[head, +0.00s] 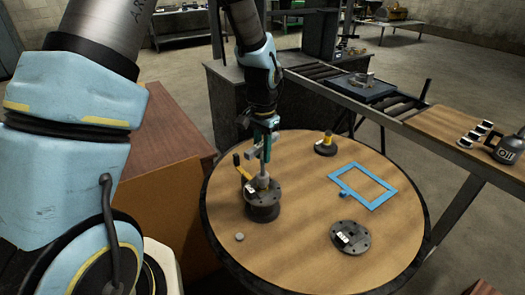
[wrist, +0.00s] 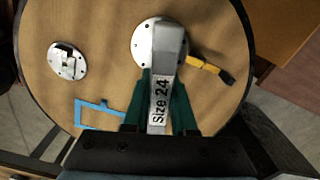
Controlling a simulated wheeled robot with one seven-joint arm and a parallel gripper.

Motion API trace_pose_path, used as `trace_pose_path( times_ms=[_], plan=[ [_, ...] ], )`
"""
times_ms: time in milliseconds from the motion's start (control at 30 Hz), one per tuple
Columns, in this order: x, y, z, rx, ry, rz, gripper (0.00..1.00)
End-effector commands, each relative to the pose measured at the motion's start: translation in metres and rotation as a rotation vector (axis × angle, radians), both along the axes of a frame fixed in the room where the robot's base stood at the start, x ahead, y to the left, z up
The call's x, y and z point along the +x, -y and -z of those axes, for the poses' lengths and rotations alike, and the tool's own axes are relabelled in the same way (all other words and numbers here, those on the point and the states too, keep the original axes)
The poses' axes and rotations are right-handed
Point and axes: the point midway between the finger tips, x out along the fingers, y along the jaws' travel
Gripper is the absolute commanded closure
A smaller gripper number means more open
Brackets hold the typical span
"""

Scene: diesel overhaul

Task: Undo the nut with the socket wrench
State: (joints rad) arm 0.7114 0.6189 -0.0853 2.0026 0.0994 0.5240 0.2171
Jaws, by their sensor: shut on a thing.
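My gripper (head: 266,148) is shut on the socket wrench (head: 262,178), which stands upright over the dark round flanged part (head: 263,211) on the left of the round table. In the wrist view the wrench (wrist: 160,80) is a grey bar marked "Size 24" between the green fingers of my gripper (wrist: 163,100). Its head lies over the pale flange face (wrist: 142,45). The nut is hidden beneath the wrench, so I cannot tell how the socket sits on it. A yellow-and-black handle (head: 242,168) sticks out beside the flanged part.
A brown cabinet (head: 170,140) and a roller conveyor (head: 330,83) stand close by.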

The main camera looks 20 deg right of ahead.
Motion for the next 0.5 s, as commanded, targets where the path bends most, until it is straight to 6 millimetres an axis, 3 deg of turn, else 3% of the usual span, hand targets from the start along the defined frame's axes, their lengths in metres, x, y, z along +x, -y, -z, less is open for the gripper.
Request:
trace_pose_path(
  times_ms=[500],
  plan=[
    [0.0001,-0.0002,-0.0037,-0.001,-0.002,0.659,1.0]
  ],
)
